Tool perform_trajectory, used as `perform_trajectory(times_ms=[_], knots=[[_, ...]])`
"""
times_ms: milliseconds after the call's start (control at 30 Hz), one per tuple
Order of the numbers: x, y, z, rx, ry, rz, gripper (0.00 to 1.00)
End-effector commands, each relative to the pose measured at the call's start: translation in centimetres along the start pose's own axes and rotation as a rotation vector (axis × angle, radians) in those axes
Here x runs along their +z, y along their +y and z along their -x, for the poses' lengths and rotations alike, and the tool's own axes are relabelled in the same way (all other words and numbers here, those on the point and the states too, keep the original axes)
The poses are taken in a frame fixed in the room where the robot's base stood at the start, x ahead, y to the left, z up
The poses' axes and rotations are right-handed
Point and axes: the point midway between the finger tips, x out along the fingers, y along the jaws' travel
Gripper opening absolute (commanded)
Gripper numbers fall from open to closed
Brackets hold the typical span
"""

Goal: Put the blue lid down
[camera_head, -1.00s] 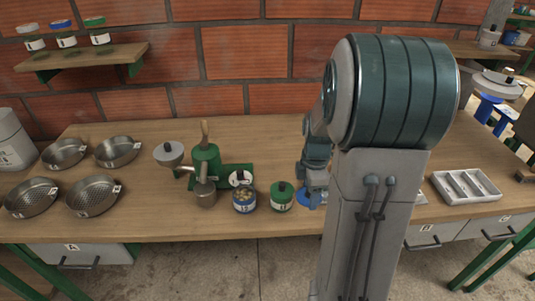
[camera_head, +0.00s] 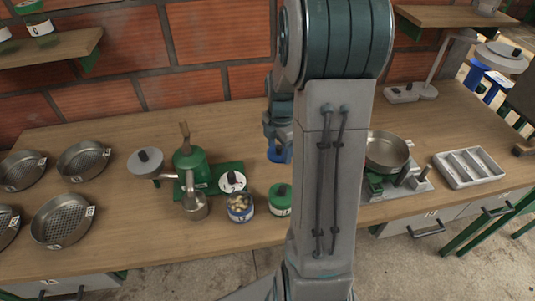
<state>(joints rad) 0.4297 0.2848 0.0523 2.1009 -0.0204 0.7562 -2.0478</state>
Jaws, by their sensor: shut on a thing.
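The blue lid (camera_head: 277,155) shows as a patch of blue just under my gripper (camera_head: 278,142), beyond and left of my arm. My gripper is shut on it. My arm covers its right side, and I cannot tell whether the lid touches the table. An open jar with a blue label (camera_head: 240,214) stands nearer the front, to the lid's left, with pale pieces inside. A jar with a green lid (camera_head: 280,198) stands upright next to it, in front of my gripper.
A green pulper (camera_head: 190,164) with a metal cup (camera_head: 195,207) stands left of the jars. Several metal sieves (camera_head: 62,220) lie farther left. A scale with a pan (camera_head: 386,152) and a divided tray (camera_head: 468,167) are at right. Bare tabletop lies behind the pulper.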

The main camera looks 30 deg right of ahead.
Motion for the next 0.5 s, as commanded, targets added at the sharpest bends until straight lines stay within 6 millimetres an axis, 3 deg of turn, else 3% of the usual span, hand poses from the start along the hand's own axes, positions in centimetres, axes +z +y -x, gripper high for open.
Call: perform_trajectory(times_ms=[200,367,500], knots=[[-0.9,3.4,-2.0,-0.002,0.0,0.003,0.41],[-1.1,4.2,-2.7,0.0,-0.001,0.0,0.41],[-1.2,4.2,-4.5,-0.005,0.002,0.001,0.41]])
